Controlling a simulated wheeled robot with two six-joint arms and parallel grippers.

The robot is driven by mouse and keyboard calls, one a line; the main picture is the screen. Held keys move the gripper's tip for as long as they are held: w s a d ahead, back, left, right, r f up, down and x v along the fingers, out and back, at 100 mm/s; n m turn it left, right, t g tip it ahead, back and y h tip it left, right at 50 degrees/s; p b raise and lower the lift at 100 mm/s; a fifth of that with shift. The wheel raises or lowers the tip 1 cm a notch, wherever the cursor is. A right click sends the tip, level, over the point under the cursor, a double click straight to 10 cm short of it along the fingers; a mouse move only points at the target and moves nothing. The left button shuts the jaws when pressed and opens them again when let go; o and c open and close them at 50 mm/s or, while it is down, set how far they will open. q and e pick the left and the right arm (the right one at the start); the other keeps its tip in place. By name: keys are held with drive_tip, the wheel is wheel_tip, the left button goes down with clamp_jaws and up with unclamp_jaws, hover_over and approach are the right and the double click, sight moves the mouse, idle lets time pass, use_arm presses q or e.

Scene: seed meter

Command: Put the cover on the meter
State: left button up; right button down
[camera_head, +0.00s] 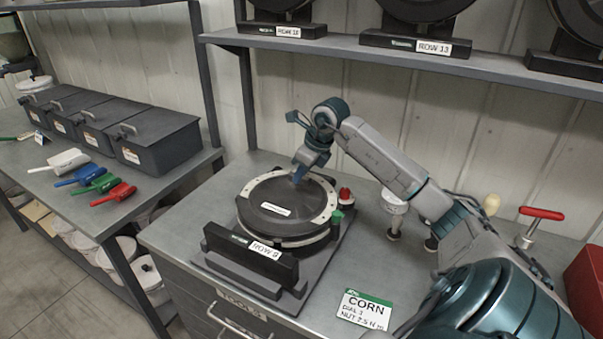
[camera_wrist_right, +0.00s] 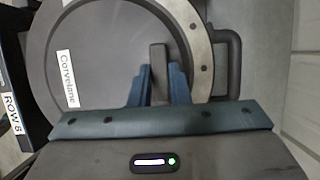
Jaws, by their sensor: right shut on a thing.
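My right gripper (camera_head: 301,177) comes in from the back right. In the wrist view my right gripper (camera_wrist_right: 160,82) is shut on the cover's upright handle (camera_wrist_right: 158,58). My left gripper is out of view.
Red and green knobs (camera_head: 345,198) stand close right of the meter. A CORN card (camera_head: 364,310) lies on the bench front; a red-handled tool (camera_head: 540,214) stands farther right. A shelf (camera_head: 470,66) with more meters hangs above. The side bench holds scoops (camera_head: 100,184) and dark bins (camera_head: 155,135).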

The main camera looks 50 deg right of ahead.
idle(0.3)
drive_tip(key=c, duration=1.3)
unclamp_jaws()
drive_tip(key=shift+c, duration=0.3)
wheel_tip(320, 180, up, 10)
drive_tip(key=p, duration=0.6)
drive_tip(key=shift+f, duration=0.2)
drive_tip(key=shift+f, duration=0.1)
